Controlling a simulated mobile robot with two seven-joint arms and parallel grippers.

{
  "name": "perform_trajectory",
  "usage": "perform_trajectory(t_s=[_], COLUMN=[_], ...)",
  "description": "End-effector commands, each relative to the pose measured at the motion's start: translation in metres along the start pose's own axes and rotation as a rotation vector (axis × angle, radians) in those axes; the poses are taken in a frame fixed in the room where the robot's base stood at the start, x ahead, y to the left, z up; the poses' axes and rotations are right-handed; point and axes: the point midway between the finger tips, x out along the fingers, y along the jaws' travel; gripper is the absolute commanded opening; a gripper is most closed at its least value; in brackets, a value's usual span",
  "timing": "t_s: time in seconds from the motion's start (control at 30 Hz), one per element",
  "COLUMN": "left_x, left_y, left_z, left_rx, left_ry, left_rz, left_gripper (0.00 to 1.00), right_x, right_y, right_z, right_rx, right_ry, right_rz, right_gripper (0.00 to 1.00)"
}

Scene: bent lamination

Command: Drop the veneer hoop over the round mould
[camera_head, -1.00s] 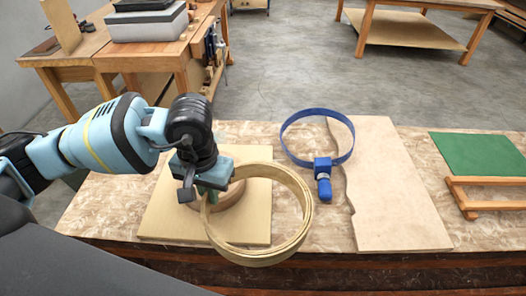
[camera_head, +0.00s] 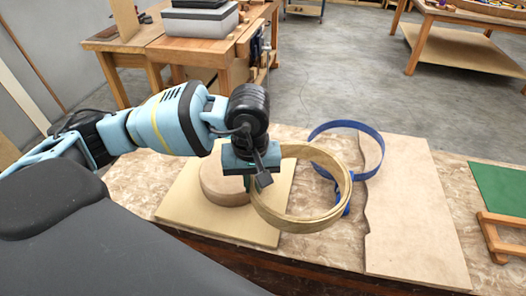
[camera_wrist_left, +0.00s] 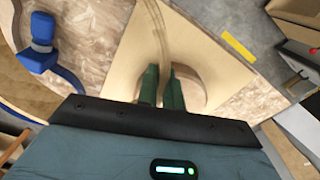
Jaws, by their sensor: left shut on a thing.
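The veneer hoop (camera_head: 337,208) is a pale wooden ring, held tilted above the bench. My left gripper (camera_head: 250,182) is shut on the hoop's left side. In the left wrist view my left gripper's green fingers (camera_wrist_left: 161,88) pinch the band (camera_wrist_left: 155,30). The round mould (camera_head: 218,182) is a wooden disc on a square pale board (camera_head: 185,207). It sits left of and behind the gripper, partly hidden by it in the head view. In the left wrist view the mould (camera_wrist_left: 190,92) shows behind the fingers. The hoop hangs to the right of the mould. My right gripper is not in view.
A blue strap clamp (camera_head: 377,150) lies behind the hoop, partly hidden by it. A wavy-edged pale board (camera_head: 415,215) lies to its right. A green sheet (camera_head: 500,190) and a wooden frame (camera_head: 495,240) lie at the far right.

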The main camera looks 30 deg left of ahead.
Motion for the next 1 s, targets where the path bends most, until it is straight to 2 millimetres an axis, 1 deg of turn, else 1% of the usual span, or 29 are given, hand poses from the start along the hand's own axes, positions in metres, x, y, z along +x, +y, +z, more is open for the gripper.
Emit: perform_trajectory(t_s=[0.03, 0.1, 0.8, 1.0], left_x=[-0.002, -0.003, -0.012, -0.013], left_y=[0.003, 0.005, 0.024, 0.026], left_z=[-0.004, -0.010, -0.059, -0.069], left_rx=[-0.106, -0.260, -1.812, -2.208], left_ry=[0.002, 0.005, 0.003, -0.001], left_rz=[0.002, 0.003, 0.003, -0.008], left_gripper=[0.00, 0.00, 0.00, 0.00], right_x=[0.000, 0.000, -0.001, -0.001], right_y=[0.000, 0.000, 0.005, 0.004], right_z=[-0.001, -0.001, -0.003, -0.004], right_rx=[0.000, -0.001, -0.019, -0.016], right_ry=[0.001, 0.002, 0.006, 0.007], right_rz=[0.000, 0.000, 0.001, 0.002], right_gripper=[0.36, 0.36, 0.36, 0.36])
